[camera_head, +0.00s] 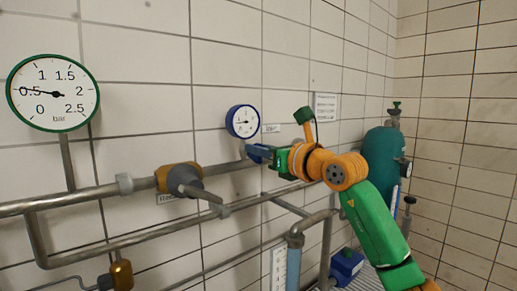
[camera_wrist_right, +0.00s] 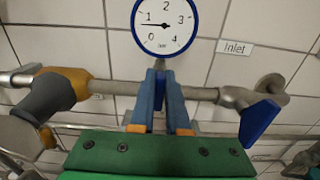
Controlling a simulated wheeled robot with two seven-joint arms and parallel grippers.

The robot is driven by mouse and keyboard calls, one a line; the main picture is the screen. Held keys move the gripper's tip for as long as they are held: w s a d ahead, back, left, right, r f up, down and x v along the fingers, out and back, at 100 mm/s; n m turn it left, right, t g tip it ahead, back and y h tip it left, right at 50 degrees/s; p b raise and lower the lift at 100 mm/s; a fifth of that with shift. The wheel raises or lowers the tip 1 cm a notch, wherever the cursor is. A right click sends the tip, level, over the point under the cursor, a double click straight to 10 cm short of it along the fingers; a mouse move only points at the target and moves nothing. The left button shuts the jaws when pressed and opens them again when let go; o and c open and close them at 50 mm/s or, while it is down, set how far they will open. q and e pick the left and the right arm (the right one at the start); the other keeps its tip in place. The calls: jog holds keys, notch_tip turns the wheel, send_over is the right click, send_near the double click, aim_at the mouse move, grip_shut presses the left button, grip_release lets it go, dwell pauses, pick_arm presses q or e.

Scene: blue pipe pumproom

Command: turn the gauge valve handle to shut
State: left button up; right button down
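The blue-rimmed gauge (camera_head: 243,121) is on the tiled wall; it also shows at the top of the right wrist view (camera_wrist_right: 165,25), its needle close to 1. My right gripper (camera_head: 258,152) reaches in from the right, its fingers just below this gauge. In the right wrist view its two blue-grey fingers (camera_wrist_right: 159,82) point at the short stem under the gauge. My left gripper is out of view.
A horizontal pipe (camera_wrist_right: 115,88) runs behind my fingers. An orange and grey valve (camera_head: 180,179) sits on it to the left. A blue lever (camera_wrist_right: 260,120) hangs to the right, near the Inlet label (camera_wrist_right: 236,49). A green-rimmed gauge (camera_head: 53,92) is far left; a teal cylinder (camera_head: 380,155) stands right.

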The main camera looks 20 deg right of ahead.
jog(key=shift+m, duration=0.4)
jog(key=m, duration=0.2)
jog(key=m+b, duration=0.1)
jog(key=shift+d+m, duration=0.2)
jog(key=shift+m, duration=0.2)
jog(key=m+b, duration=0.1)
jog(key=m, duration=0.3)
jog(key=m+b, duration=0.1)
jog(key=m, duration=0.3)
jog(key=f+m+b, duration=0.1)
jog(key=m, duration=0.4)
jog(key=shift+w+d, duration=0.15)
jog(key=shift+d, duration=0.15)
jog(key=shift+m+b, duration=0.3)
jog(key=shift+m, duration=0.1)
